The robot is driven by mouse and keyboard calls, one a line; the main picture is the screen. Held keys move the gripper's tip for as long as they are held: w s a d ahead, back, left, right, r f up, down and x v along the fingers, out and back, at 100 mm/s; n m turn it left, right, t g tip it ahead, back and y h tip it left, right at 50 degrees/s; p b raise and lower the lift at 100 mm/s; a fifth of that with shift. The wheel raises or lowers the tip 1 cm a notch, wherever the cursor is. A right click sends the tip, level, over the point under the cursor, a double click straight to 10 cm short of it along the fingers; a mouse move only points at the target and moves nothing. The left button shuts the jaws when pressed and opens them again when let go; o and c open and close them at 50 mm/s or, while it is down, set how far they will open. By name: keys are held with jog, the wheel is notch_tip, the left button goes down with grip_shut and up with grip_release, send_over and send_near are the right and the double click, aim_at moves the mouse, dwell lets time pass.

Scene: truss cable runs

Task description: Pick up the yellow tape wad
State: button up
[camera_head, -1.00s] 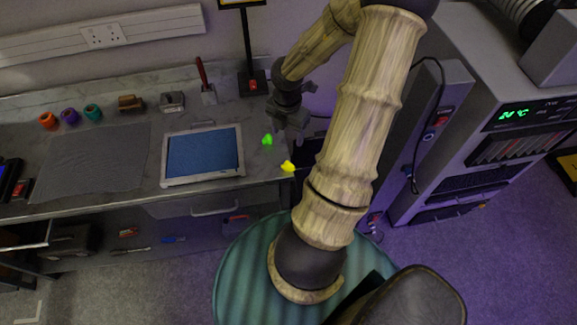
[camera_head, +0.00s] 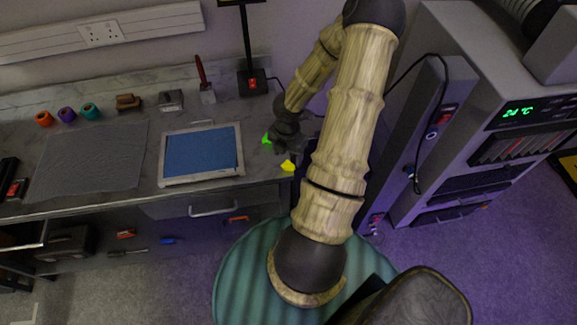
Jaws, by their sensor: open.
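The yellow tape wad (camera_head: 288,165) is a small bright lump near the right front corner of the grey workbench. A green wad (camera_head: 266,139) lies behind it and to the left, partly hidden by my gripper. My gripper (camera_head: 283,151) is open and points down over the bench, just behind the yellow wad and close beside the green one. Its fingertips are small and dark here, and I cannot tell their height above the bench or whether they touch either wad.
A blue-topped tray (camera_head: 241,172) lies left of the wads. A lamp stand (camera_head: 252,84) rises behind them. A grey mat (camera_head: 90,160) and several tape rolls (camera_head: 67,114) are further left. A tall equipment rack (camera_head: 470,120) stands to the right.

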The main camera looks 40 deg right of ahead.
aim_at(288, 163)
jog(key=shift+f, duration=2.6)
jog(key=shift+c, duration=0.2)
jog(key=c, duration=1)
